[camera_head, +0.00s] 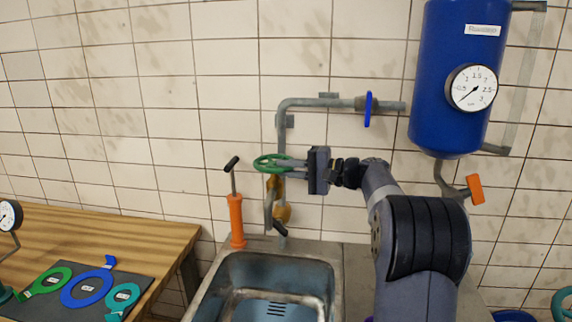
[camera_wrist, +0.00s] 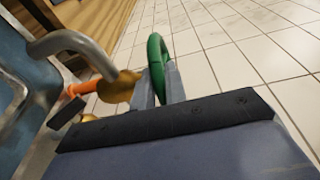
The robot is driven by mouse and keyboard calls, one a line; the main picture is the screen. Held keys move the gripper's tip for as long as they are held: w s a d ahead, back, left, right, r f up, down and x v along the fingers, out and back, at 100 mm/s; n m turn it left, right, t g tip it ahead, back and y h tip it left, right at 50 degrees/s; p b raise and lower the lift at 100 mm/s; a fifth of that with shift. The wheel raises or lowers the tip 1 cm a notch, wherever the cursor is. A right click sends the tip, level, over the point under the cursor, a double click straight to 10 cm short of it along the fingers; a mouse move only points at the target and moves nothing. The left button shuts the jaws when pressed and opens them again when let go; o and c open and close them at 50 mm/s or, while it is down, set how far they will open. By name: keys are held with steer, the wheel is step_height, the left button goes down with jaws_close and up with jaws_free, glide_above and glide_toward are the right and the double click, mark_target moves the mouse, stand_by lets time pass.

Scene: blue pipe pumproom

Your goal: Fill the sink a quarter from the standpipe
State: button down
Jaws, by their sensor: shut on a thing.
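The grey standpipe (camera_head: 283,135) rises behind the sink against the tiled wall. Its green handwheel (camera_head: 268,161) sits on a brass valve body (camera_head: 273,184). My gripper (camera_head: 290,165) reaches in from the right and is shut on the wheel's rim. In the wrist view, the fingers (camera_wrist: 160,85) hold the green wheel (camera_wrist: 157,57), with the curved grey spout (camera_wrist: 75,40) left of it. The sink (camera_head: 340,275) is below, with dark drain slots in its bluish basin. I see no clear stream from the spout; whether water lies in the basin I cannot tell.
An orange hand pump (camera_head: 237,220) stands at the sink's back left corner. A blue tank (camera_head: 455,90) with a gauge (camera_head: 471,87) and a blue-handled pipe valve (camera_head: 368,108) are on the wall. A wooden bench (camera_head: 110,235) with coloured rings on a dark mat is left.

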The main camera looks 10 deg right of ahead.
steer(key=shift+w+d+n+g+y+p, duration=0.2)
steer(key=shift+n+g+y+p, duration=0.2)
steer(key=shift+n+g, duration=0.15)
steer(key=c, duration=1.5)
jaws_free()
steer(key=shift+o, duration=0.2)
steer(key=shift+s+d, duration=0.1)
steer(key=b+v, duration=0.1)
steer(key=v, duration=0.9)
steer(key=shift+d, duration=0.25)
steer(key=shift+s, duration=0.1)
